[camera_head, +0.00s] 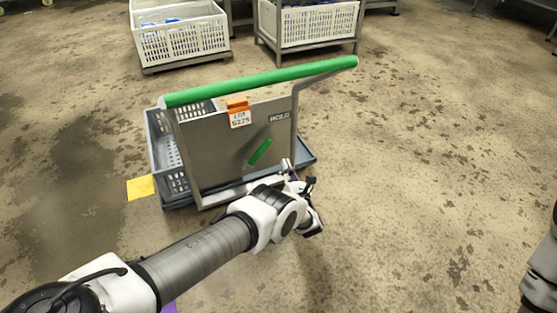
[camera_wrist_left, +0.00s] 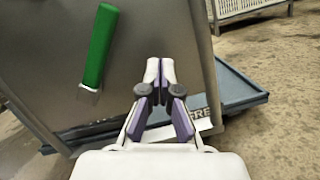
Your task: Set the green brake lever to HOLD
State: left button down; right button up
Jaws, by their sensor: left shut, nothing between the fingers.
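The green brake lever (camera_head: 260,152) is on the grey metal panel (camera_head: 215,150) of a cart. It slants, with its upper end toward the upper right, below the HOLD label (camera_head: 279,117). In the left wrist view the lever (camera_wrist_left: 100,47) stands nearly upright, left of my fingers. My left gripper (camera_head: 288,170) is at the panel's lower right, below and right of the lever. Its fingers (camera_wrist_left: 160,68) are shut and empty, apart from the lever. My right gripper is not in view.
A thick green handlebar (camera_head: 262,82) spans the cart's top. An orange tag (camera_head: 238,104) hangs on the panel. A grey crate (camera_head: 160,150) sits behind it. White crates (camera_head: 182,42) stand at the back. A yellow floor patch (camera_head: 140,187) lies left; the floor right is clear.

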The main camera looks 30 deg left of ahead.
pick_arm(q)
jog(key=s+d+f+p, duration=0.1)
jog(key=s+d, duration=0.2)
jog(key=d, duration=0.2)
jog(key=shift+d, duration=0.15)
